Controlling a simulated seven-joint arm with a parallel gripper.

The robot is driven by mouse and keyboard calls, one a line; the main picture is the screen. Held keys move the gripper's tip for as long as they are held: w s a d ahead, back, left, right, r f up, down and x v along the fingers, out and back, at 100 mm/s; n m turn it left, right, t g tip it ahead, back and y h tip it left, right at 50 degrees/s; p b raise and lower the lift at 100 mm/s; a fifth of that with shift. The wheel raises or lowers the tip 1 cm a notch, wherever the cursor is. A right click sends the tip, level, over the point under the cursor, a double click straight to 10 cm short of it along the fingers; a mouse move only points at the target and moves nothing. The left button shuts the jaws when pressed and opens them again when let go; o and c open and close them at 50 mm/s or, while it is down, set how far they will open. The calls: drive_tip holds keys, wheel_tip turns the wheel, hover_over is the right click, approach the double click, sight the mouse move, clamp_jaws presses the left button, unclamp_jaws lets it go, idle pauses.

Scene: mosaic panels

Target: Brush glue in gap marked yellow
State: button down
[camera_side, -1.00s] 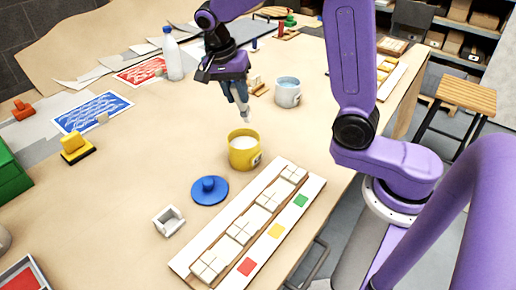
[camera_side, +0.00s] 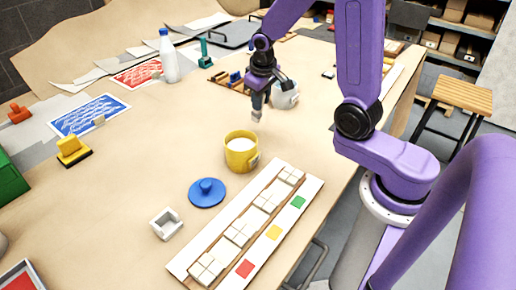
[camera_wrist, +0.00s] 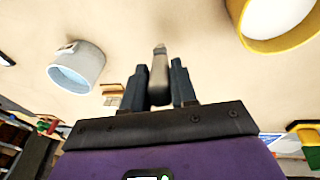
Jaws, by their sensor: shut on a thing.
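My gripper (camera_side: 260,96) is shut on a slim brush (camera_side: 257,115) with a pale tip pointing down. It holds the brush in the air, above and behind the yellow pot (camera_side: 241,158), apart from it. The wrist view shows the brush (camera_wrist: 159,72) between my two dark fingers. The pot holds white glue (camera_side: 240,144) and also shows at top right in the wrist view (camera_wrist: 306,32). The long panel (camera_side: 222,277) carries several white tile groups with gaps between them. A yellow square (camera_side: 274,232) marks the middle gap (camera_side: 254,216); red and green squares mark the others.
A pale cup of bluish liquid (camera_wrist: 77,68) stands close to my gripper, partly hidden in the side view (camera_side: 287,97). A blue lid (camera_side: 206,193) and a small grey holder (camera_side: 166,224) lie left of the panel. A white bottle (camera_side: 168,58) stands farther back.

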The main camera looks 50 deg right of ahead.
wheel_tip(320, 180, up, 17)
drive_tip(key=s+a+f+g, duration=0.1)
drive_tip(key=s+a, duration=0.2)
drive_tip(key=a, duration=0.6)
drive_tip(key=s+a+f+g, duration=0.1)
drive_tip(key=s+a+g, duration=0.15)
drive_tip(key=a, duration=0.65)
drive_tip(key=s+a+r+m+g+h, duration=0.1)
drive_tip(key=s+a+r+g, duration=0.1)
drive_tip(key=s+a, duration=1.05)
drive_tip(key=w+a+f+x, duration=0.1)
drive_tip(key=w+x, duration=0.1)
drive_tip(key=x, duration=0.8)
drive_tip(key=shift+f, duration=0.2)
drive_tip(key=shift+s, duration=0.1)
